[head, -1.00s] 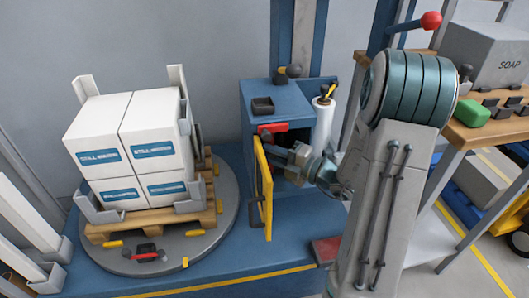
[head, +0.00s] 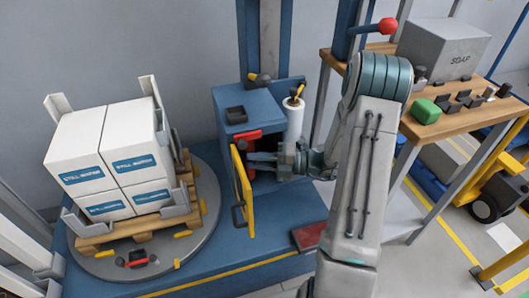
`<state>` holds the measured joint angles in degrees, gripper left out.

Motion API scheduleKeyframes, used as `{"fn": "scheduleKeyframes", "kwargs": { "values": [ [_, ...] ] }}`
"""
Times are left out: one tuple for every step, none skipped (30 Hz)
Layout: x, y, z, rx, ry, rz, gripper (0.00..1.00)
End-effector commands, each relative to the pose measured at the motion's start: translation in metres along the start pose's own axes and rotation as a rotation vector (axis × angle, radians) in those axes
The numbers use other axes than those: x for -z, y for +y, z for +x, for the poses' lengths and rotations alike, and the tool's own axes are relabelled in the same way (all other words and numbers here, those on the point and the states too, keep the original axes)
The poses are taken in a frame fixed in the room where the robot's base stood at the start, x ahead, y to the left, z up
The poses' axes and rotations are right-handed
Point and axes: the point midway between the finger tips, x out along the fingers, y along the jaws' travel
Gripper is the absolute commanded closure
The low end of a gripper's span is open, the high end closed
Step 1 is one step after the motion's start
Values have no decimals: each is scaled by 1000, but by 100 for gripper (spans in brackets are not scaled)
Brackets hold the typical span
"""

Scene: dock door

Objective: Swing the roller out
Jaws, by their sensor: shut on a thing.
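A blue wrapping carriage (head: 262,113) stands at the middle, with a dark opening in its front. A yellow-framed door (head: 241,192) with a dark handle hangs open at the opening's left side. My gripper (head: 251,161) points left at the opening, its fingers close behind the door's edge. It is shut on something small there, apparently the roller. The held part is mostly hidden by the fingers and door, so its shape does not show clearly. A red bar (head: 246,136) crosses the top of the opening, just above my fingers. A white film roll (head: 294,119) stands upright at the carriage's right.
A turntable (head: 190,245) at left bears a pallet of white boxes (head: 112,160). A blue column (head: 271,40) rises behind the carriage.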

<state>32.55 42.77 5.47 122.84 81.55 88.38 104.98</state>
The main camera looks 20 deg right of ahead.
Motion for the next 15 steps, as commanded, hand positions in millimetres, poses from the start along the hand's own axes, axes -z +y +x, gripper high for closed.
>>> {"fn": "scheduleKeyframes", "kwargs": {
  "values": [
    [-1,1,0,-1,2,-3,100],
    [-1,1,0,-1,4,-3,100],
    [-1,0,0,-1,5,-4,100],
    [-1,0,0,-1,5,-4,100],
    [-1,0,0,-1,4,-4,100],
    [-1,0,0,-1,4,-4,100],
    [-1,0,0,-1,4,-4,100],
    [-1,0,0,-1,4,-4,100],
    [-1,0,0,-1,3,-4,100],
    [-1,0,0,-1,3,-4,71],
    [-1,0,0,-1,3,-4,62],
    [-1,0,0,-1,3,-4,59],
    [-1,0,0,0,3,-3,59],
    [-1,0,0,0,3,-3,59],
    [0,0,0,0,3,-3,59]
  ]
}}
